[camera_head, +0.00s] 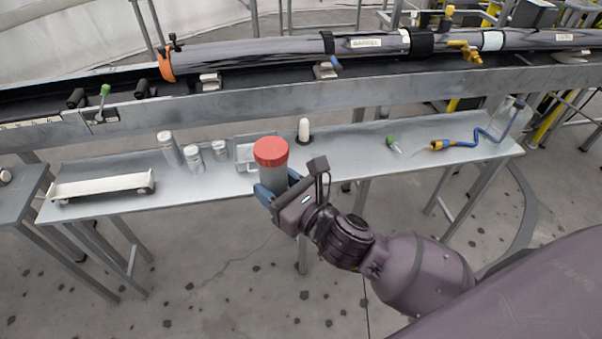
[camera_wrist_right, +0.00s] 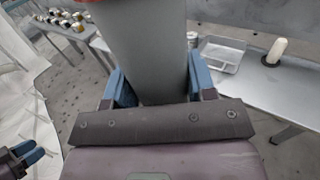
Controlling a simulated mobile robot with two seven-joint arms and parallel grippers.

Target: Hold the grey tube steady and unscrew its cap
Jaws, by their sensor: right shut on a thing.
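The grey tube (camera_head: 272,178) stands upright with a red cap (camera_head: 271,151) on its top. My right gripper (camera_head: 272,190) is shut around the tube's lower part, below the cap, near the table's front edge. In the right wrist view the grey tube (camera_wrist_right: 143,50) rises between the blue fingers of my right gripper (camera_wrist_right: 150,88). Only a sliver of the red cap shows at the top edge there. My left gripper (camera_wrist_right: 28,153) shows small at the lower left of the right wrist view, apart from the tube; its finger gap is unclear. It is not in the head view.
A white rack (camera_head: 100,187) lies at left. A long rail runs behind.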

